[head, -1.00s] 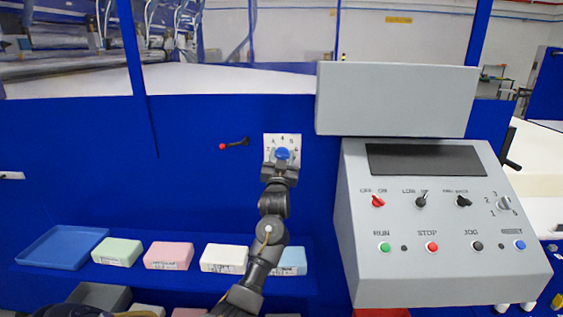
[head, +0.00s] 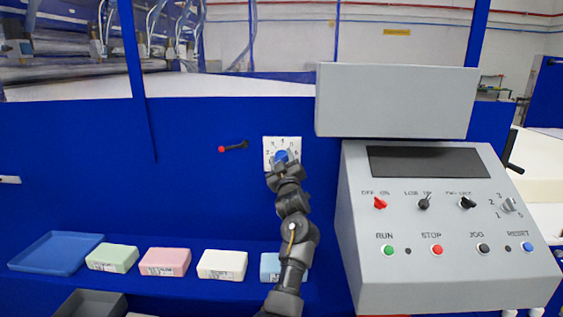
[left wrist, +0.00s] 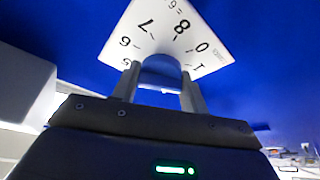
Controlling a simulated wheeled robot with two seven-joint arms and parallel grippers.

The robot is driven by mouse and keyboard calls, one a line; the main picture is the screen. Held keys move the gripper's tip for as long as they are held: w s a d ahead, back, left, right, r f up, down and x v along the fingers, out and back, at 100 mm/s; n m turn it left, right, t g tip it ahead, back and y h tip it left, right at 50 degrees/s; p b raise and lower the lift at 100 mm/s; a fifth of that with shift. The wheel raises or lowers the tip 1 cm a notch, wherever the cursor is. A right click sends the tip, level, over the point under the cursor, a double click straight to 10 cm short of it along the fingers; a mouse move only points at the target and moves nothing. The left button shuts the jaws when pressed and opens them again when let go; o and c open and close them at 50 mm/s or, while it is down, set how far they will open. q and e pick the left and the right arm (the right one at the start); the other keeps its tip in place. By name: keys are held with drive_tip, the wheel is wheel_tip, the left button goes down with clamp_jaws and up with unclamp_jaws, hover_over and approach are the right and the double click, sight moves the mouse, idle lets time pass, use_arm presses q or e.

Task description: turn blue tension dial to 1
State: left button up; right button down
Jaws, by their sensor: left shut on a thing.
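The blue tension dial (head: 282,156) sits on a white numbered plate (head: 296,143) on the blue machine panel. My left gripper (head: 283,163) is at the dial, shut on it from the front. In the left wrist view the two fingers stand on either side of the blue dial (left wrist: 160,72). The numbered plate (left wrist: 160,35) appears tilted there, with figures such as 6, 7, 8, 0 and 1 around the dial. The dial's pointer is hidden, so its setting cannot be read. My right gripper is not in view.
A red-tipped lever (head: 233,147) is left of the dial. The grey control console (head: 440,270) stands to the right. Below are a blue tray (head: 55,252) and several foam blocks, including a pink one (head: 165,262).

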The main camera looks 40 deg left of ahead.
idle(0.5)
use_arm(q)
drive_tip(key=o, duration=1)
drive_tip(key=b+v, duration=0.3)
drive_tip(key=v, duration=0.8)
